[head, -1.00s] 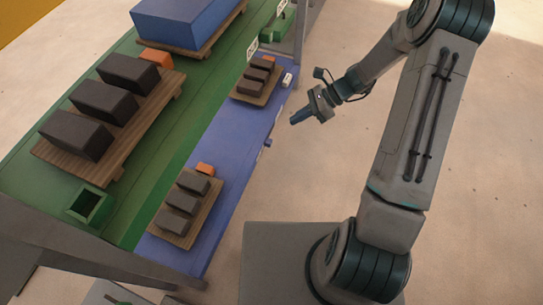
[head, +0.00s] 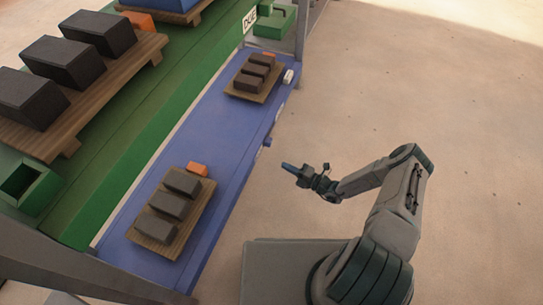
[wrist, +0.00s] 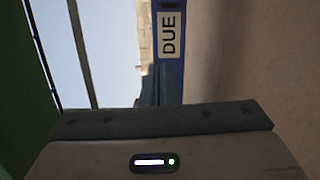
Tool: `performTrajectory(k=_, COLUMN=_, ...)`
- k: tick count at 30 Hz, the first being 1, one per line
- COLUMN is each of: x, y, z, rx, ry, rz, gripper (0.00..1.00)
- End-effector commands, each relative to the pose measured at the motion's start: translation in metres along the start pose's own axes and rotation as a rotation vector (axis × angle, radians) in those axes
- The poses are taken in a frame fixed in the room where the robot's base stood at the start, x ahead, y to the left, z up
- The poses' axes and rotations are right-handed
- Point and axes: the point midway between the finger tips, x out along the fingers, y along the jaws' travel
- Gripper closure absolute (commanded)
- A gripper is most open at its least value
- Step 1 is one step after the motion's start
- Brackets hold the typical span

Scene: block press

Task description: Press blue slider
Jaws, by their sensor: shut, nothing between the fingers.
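A long blue bench top (head: 205,130) runs along the near side of a green bench. On its right edge, around the middle, sits a small blue and white piece (head: 267,142); it may be the slider, but it is too small to tell. My gripper (head: 287,166) is shut and empty, with its blue-tipped end pointing left toward the bench edge. It appears just right of that edge, with a gap between. In the wrist view a grey and dark body fills the lower part and no slider can be made out.
Pallets with dark blocks and an orange block stand on the blue bench, near (head: 148,228) and far (head: 240,92). A white piece (head: 288,76) is on the far edge. Floor on the right is clear.

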Motion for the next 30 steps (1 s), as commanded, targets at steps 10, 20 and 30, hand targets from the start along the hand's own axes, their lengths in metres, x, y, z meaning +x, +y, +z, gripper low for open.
performTrajectory(k=10, x=-0.001, y=-0.019, z=-0.003, rx=0.069, ry=-0.052, rz=0.008, gripper=1.0)
performTrajectory(k=20, x=0.011, y=-0.02, z=-0.002, rx=0.067, ry=-0.049, rz=0.009, gripper=1.0)
performTrajectory(k=30, x=0.08, y=-0.022, z=0.0, rx=0.066, ry=-0.046, rz=0.009, gripper=1.0)
